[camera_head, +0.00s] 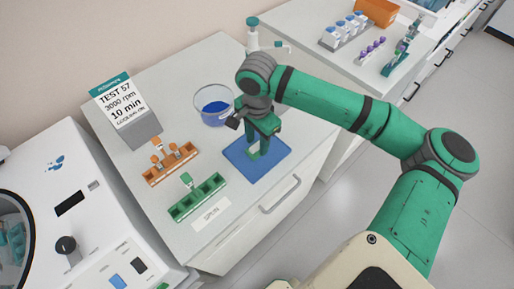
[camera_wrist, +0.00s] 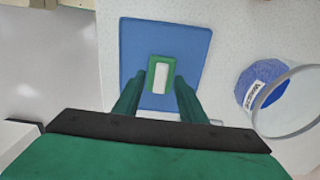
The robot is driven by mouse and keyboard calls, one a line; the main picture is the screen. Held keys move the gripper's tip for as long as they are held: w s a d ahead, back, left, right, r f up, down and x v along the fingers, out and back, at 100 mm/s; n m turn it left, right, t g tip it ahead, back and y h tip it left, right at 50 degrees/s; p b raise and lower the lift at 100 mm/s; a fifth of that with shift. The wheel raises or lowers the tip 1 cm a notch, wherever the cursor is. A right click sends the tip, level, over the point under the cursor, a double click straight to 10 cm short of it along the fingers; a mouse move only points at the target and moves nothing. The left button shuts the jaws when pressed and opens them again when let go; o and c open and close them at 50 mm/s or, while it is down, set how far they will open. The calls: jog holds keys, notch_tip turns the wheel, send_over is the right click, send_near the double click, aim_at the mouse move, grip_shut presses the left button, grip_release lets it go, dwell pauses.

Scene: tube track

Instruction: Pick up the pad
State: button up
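A small green block with a white top, which I take for the pad (camera_wrist: 160,76), lies on a flat blue mat (camera_wrist: 133,40). The mat also shows in the head view (camera_head: 275,150) near the front edge of the counter. My gripper (camera_wrist: 160,82) is open, with its two dark green fingers apart and pointing at the mat. In the wrist view the fingertips appear on either side of the block's near end. I cannot tell whether they touch it. In the head view my gripper (camera_head: 256,153) is low over the mat and mostly hides the block.
A clear tub with blue contents (camera_head: 213,106) stands close behind my gripper. A green rack (camera_head: 198,198) and an orange rack (camera_head: 170,165) are on the left, near a sign (camera_head: 122,105). A white bottle (camera_head: 253,38) stands behind. A white machine (camera_head: 75,225) is at far left.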

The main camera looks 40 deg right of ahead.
jog(key=shift+f, duration=0.35)
jog(key=shift+c, duration=0.7)
jog(key=c, duration=0.5)
jog(key=shift+r, duration=0.1)
